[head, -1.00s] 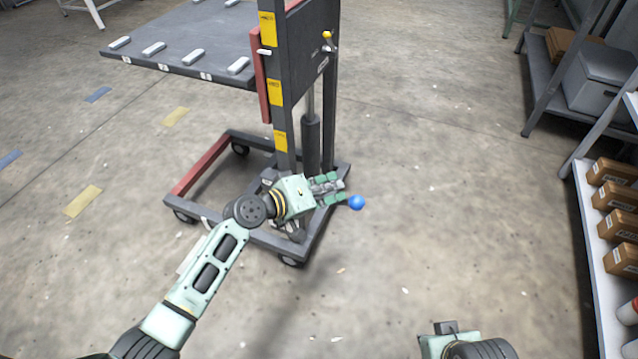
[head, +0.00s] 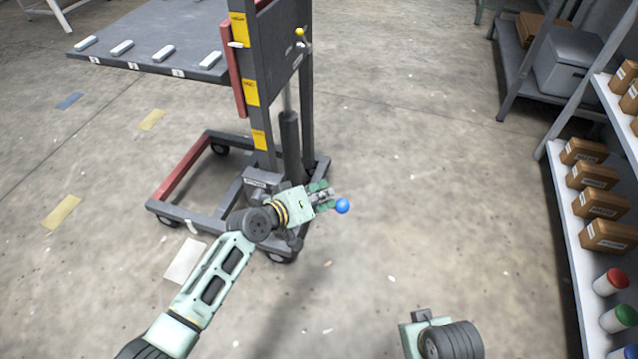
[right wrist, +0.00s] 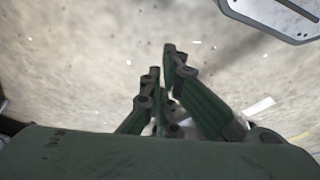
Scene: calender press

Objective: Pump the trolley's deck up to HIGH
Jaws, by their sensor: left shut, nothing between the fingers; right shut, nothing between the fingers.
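The trolley's grey deck (head: 150,48) stands raised at the upper left, on a red carriage (head: 234,75) against the dark mast (head: 268,80). A white pointer (head: 236,44) lies at the lower part of the top yellow label (head: 238,28); the label's writing is too small to read. A blue ball knob (head: 343,206) is low beside the trolley base. My left gripper (head: 327,196) is shut, with its fingertips right by the knob; I cannot tell whether they touch. My right gripper (right wrist: 161,62) is shut and empty over bare floor in the right wrist view.
A yellow-knobbed lever (head: 300,33) is on the mast. The trolley's wheeled base frame (head: 180,165) stands on concrete floor. Shelves (head: 565,225) with brown boxes and capped containers line the right side. The floor between trolley and shelves is clear.

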